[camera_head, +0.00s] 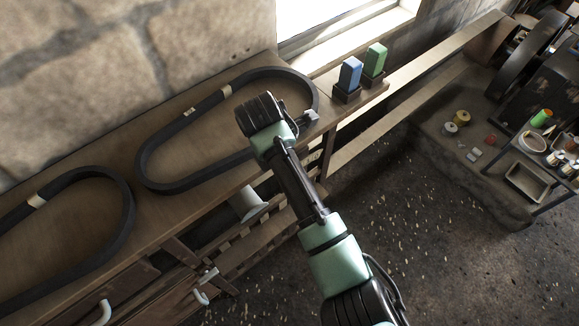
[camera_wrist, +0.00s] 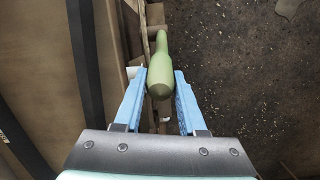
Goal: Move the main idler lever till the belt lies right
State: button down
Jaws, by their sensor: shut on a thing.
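A green, rounded handle (camera_wrist: 161,72), likely the idler lever's grip, stands between the blue fingers of my gripper (camera_wrist: 159,88) in the wrist view. My gripper is shut on its near end. The handle's far end narrows toward the top of that view. In the head view my wrist covers the gripper and the handle. A dark belt loop (camera_head: 165,130) lies on the wooden bench (camera_head: 150,225), with a pale label on it. My wrist hides part of this loop. A second dark loop (camera_head: 128,200) lies to its left. No pulley shows clearly.
A blue block (camera_head: 350,73) and a green block (camera_head: 375,60) stand in dark holders at the bench's far end. A low platform (camera_head: 450,165) with spools and a tray (camera_head: 526,181) is at the right. The floor between is open.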

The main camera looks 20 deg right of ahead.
jog(key=c, duration=0.8)
grip_release()
jog(key=shift+s+a+f, duration=0.15)
jog(key=shift+a+f, duration=0.05)
jog(key=shift+f, duration=0.1)
jog(key=o, duration=0.3)
jog(key=shift+r, duration=0.1)
jog(key=shift+d, duration=0.1)
jog(key=shift+r, duration=0.15)
jog(key=p+v, duration=0.3)
jog(key=v, duration=0.9)
jog(key=shift+r, duration=0.4)
